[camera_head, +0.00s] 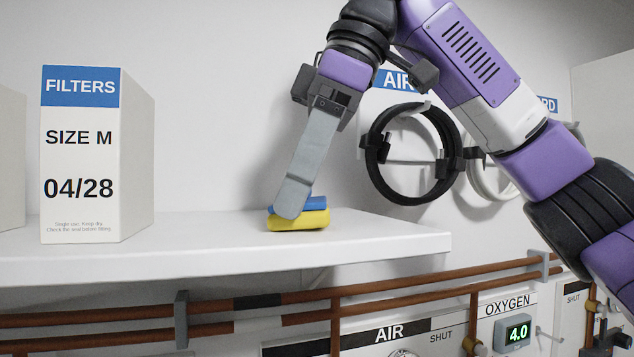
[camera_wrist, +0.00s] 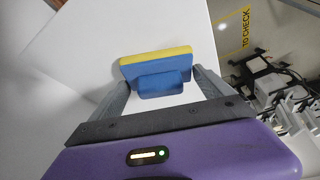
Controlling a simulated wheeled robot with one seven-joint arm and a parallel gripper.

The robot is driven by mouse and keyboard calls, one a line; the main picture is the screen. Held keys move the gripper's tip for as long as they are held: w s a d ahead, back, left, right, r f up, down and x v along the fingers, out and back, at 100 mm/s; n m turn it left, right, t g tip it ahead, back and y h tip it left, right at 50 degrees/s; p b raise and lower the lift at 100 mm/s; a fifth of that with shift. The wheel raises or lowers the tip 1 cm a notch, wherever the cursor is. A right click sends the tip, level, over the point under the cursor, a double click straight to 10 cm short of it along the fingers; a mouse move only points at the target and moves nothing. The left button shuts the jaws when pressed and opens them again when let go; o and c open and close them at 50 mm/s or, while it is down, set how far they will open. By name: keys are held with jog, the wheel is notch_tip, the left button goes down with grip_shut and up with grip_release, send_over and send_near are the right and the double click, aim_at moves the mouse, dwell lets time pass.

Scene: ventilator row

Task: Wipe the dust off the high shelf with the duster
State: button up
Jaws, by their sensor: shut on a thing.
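The duster (camera_head: 310,220) is a small block with a blue upper part and a yellow lower layer. It also shows in the wrist view (camera_wrist: 157,68). My gripper (camera_head: 293,205) reaches down from above and is shut on the duster's blue part; in the wrist view a finger lies on each side of it (camera_wrist: 160,85). The white high shelf (camera_head: 200,245) lies under the duster, which is near its right end. The yellow side faces down and appears to rest on the shelf top. I cannot make out any dust on the shelf.
A white box marked FILTERS (camera_head: 82,155) stands on the shelf to the left, with another pale box (camera_head: 10,160) at the far left. A black coiled hose (camera_head: 410,150) hangs on the wall to the right. Copper pipes (camera_head: 400,295) run below the shelf. The shelf between box and duster is clear.

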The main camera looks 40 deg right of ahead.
aim_at(316, 197)
jog(key=shift+w+a, duration=0.15)
jog(key=shift+a, duration=0.3)
jog(key=shift+w+d, duration=0.3)
jog(key=shift+w, duration=0.65)
jog(key=shift+s+d+f, duration=0.1)
jog(key=shift+s+d, duration=0.1)
jog(key=shift+d, duration=0.45)
jog(key=shift+s+d, duration=0.25)
jog(key=shift+d, duration=0.35)
jog(key=shift+s+d+f, duration=0.1)
jog(key=shift+s+d, duration=0.1)
jog(key=shift+d, duration=0.45)
jog(key=shift+s+d+r, duration=0.1)
jog(key=shift+s+d, duration=0.2)
jog(key=shift+d, duration=0.5)
jog(key=shift+s+d, duration=0.25)
jog(key=shift+d, duration=0.55)
notch_tip(316, 197, up, 6)
jog(key=shift+r, duration=0.15)
jog(key=shift+a, duration=0.1)
